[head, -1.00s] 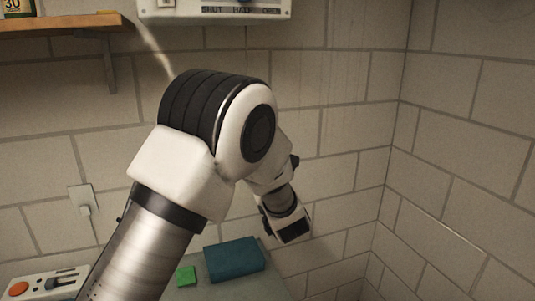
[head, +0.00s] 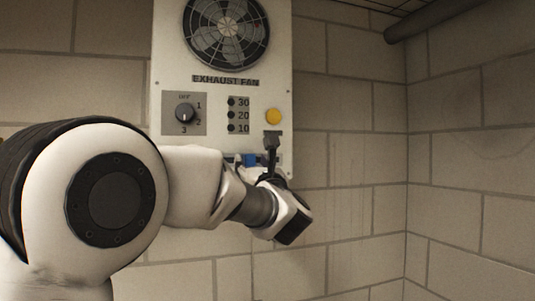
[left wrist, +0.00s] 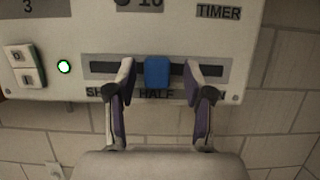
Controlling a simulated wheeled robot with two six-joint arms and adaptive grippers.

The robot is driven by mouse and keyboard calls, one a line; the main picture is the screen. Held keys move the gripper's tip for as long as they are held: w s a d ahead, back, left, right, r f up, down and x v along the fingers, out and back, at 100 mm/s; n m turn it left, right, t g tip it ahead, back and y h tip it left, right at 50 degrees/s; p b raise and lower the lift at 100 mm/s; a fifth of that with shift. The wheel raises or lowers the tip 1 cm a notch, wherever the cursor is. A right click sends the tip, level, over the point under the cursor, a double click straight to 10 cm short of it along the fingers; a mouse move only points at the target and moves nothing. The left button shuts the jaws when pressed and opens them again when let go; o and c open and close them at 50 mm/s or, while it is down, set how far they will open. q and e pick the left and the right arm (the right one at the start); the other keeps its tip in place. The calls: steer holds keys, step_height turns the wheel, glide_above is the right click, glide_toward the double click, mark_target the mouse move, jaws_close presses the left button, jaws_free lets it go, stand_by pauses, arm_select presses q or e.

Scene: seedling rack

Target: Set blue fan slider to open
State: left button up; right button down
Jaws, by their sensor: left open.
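The blue fan slider (left wrist: 157,73) sits in a dark horizontal slot on the white exhaust fan panel (head: 170,75), above the HALF label. It also shows as a small blue patch in the head view (head: 250,159), partly hidden by my arm. My left gripper (left wrist: 159,79) is open at the slot, one finger on each side of the slider, with a gap on both sides. The SHUT label is partly covered by the left finger. My right gripper is not in view.
The panel also carries a round fan (head: 226,30), a dial (head: 185,113), a column of timer lights (head: 232,115) and a yellow button (head: 273,116). A rocker switch (left wrist: 26,67) and a lit green lamp (left wrist: 64,67) are left of the slot. The wall right of the panel is clear.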

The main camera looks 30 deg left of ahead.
mark_target(281, 162)
arm_select(q)
steer(key=shift+s+a+r, duration=0.15)
steer(key=shift+s, duration=0.2)
steer(key=shift+w, duration=0.25)
jaws_close()
steer(key=shift+w+d+f+b, duration=0.25)
steer(key=shift+d+b, duration=0.15)
steer(key=shift+b, duration=0.2)
steer(key=w+d+b, duration=0.1)
steer(key=w+d, duration=0.1)
steer(key=w+d+b, duration=0.1)
steer(key=w+d, duration=0.1)
steer(key=shift+w+r, duration=0.15)
steer(key=shift+w, duration=0.2)
steer(key=shift+s+a+r, duration=0.1)
steer(key=shift+s+a, duration=0.1)
steer(key=shift+s, duration=0.05)
steer(key=shift+c, duration=1.2)
jaws_free()
steer(key=shift+w+d, duration=0.1)
steer(key=shift+w, duration=0.05)
steer(key=shift+o, duration=1.2)
steer(key=shift+w+d, duration=0.1)
steer(key=shift+w, duration=0.1)
